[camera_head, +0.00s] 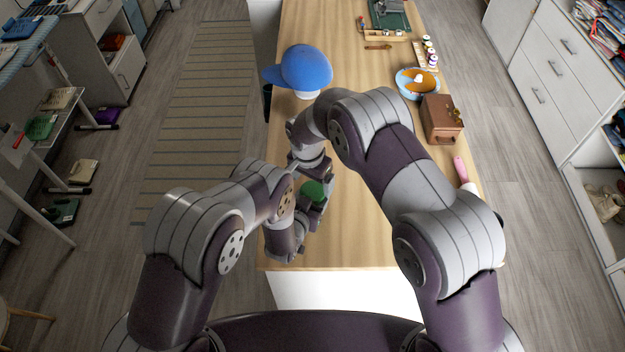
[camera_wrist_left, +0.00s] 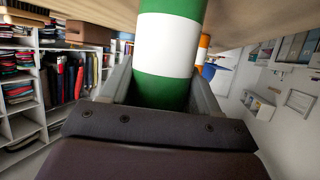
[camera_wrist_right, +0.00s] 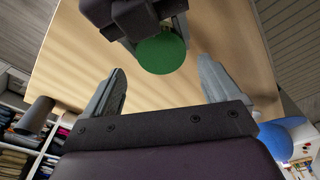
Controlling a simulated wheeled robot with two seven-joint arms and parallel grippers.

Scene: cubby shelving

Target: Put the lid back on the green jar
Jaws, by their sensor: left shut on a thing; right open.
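The green jar (camera_wrist_left: 166,60) has green and white bands in the left wrist view. My left gripper (camera_wrist_left: 160,82) is shut on it, with one finger on each side. In the head view its round green top (camera_head: 312,190) shows between my arms. The right wrist view shows a flat green disc (camera_wrist_right: 162,53) at the left gripper; I cannot tell whether this is the lid or the jar's own top. No separate lid is visible. My right gripper (camera_wrist_right: 164,73) is open and empty, with the green disc ahead between its fingertips.
A blue cap (camera_head: 305,67) sits on a white stand farther along the wooden table (camera_head: 350,235). A bowl (camera_head: 417,85) with orange contents, a brown box (camera_head: 440,120) and a pink object (camera_head: 461,169) line the right edge. The near tabletop is clear.

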